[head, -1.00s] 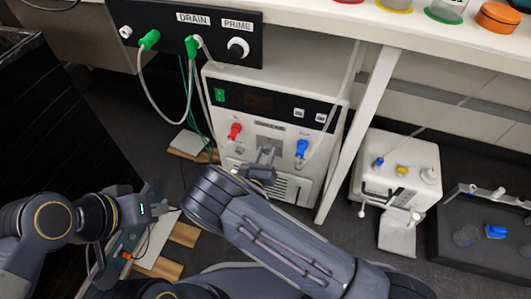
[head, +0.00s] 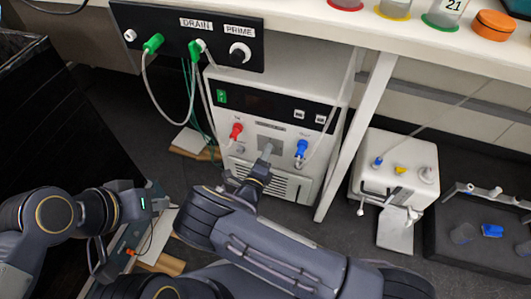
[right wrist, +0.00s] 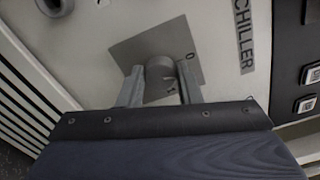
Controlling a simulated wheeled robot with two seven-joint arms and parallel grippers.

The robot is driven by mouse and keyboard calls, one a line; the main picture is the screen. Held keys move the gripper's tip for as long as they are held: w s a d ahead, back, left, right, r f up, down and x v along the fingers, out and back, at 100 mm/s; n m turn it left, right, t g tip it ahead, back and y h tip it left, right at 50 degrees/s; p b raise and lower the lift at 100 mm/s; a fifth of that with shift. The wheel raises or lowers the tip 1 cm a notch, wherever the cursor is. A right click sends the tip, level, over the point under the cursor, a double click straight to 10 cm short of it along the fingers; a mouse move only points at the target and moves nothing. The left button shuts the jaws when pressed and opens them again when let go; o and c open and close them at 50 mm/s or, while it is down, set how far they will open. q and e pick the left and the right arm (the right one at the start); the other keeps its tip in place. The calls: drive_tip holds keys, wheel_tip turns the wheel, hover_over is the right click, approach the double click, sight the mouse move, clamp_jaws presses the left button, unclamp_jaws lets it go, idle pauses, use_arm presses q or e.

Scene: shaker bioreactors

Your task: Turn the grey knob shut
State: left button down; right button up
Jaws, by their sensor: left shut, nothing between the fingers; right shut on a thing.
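The grey knob (right wrist: 160,70) sits on a square grey plate (right wrist: 130,48) on the front of the white chiller. In the right wrist view my right gripper (right wrist: 161,82) has one finger on each side of the knob and is shut on it. A small dark mark beside the knob looks like an "O"; which way the knob points is hard to tell. In the head view the plate (head: 277,142) is partly covered by my right gripper (head: 266,151), and the knob is hidden. My left gripper (head: 160,204) is shut and empty at the lower left, away from the chiller.
A red fitting (head: 236,131) and a blue fitting (head: 301,149) flank the plate, with tubes close by. A black DRAIN/PRIME panel (head: 190,38) hangs above. The bench leg (head: 360,130) stands right of the chiller, beside a smaller white device (head: 400,160).

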use_arm(q)
drive_tip(key=shift+r, duration=0.2)
use_arm(e)
drive_tip(key=shift+f+n, duration=0.1)
drive_tip(key=shift+n, duration=1.6)
drive_tip(key=o, duration=1)
drive_tip(key=shift+c, duration=0.2)
drive_tip(key=shift+s, duration=0.15)
